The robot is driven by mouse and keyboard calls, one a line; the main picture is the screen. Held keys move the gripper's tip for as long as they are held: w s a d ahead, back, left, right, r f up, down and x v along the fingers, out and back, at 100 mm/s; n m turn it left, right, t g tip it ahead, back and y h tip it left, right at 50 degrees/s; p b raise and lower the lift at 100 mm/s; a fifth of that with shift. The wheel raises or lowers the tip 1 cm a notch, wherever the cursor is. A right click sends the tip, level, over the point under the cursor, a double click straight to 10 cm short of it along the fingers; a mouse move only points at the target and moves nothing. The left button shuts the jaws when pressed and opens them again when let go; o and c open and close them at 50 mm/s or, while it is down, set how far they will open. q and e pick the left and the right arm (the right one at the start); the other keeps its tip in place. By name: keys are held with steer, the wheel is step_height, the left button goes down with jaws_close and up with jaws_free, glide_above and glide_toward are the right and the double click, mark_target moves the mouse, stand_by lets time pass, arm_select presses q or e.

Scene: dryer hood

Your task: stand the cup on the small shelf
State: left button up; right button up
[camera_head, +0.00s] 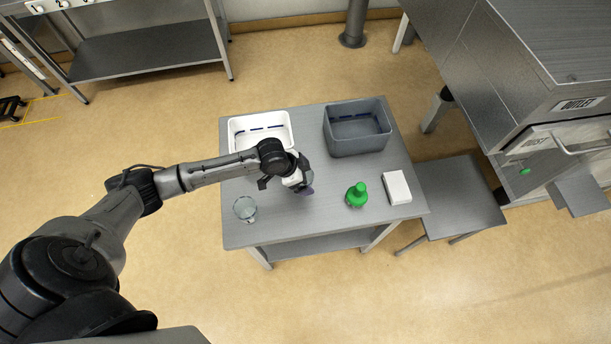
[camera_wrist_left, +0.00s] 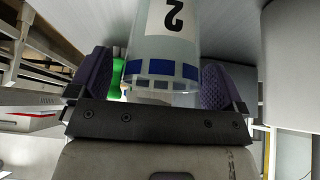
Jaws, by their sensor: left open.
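In the left wrist view a clear cup (camera_wrist_left: 165,50) with a white label marked 2 and a band of blue squares sits between the purple fingers of my left gripper (camera_wrist_left: 158,72). The label figure appears upside down in this view. In the head view my left gripper (camera_head: 301,186) is over the middle of the table, open, and largely hides what is between its fingers. Another clear glass vessel (camera_head: 245,208) stands at the table's front left. A low grey surface (camera_head: 460,197) and a small ledge (camera_head: 580,193) are at the right; I cannot tell which is the small shelf.
On the table (camera_head: 325,225) are a white bin (camera_head: 232,133), a grey bin (camera_head: 357,143), a green bottle (camera_head: 356,196) and a white box (camera_head: 397,187). The table's front middle is clear.

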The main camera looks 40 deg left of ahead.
arm_select(q)
steer(key=v, duration=1.1)
steer(key=s+d+f+n+y, duration=0.1)
steer(key=s+d+f, duration=0.3)
steer(key=s+d, duration=0.7)
steer(key=shift+s+n+p, duration=0.45)
steer(key=shift+s+n, duration=0.35)
steer(key=shift+s, duration=0.45)
steer(key=shift+o, duration=0.4)
steer(key=s+a+n+y, duration=0.1)
steer(key=s+n+y, duration=0.1)
steer(key=s, duration=0.5)
steer(key=shift+a+n+g, duration=0.25)
steer(key=shift+n+g, duration=0.15)
steer(key=shift+n, duration=0.2)
steer(key=shift+s+a+r+y, duration=0.15)
steer(key=shift+s+a+y, duration=0.15)
steer(key=shift+s, duration=0.15)
steer(key=shift+d, duration=0.1)
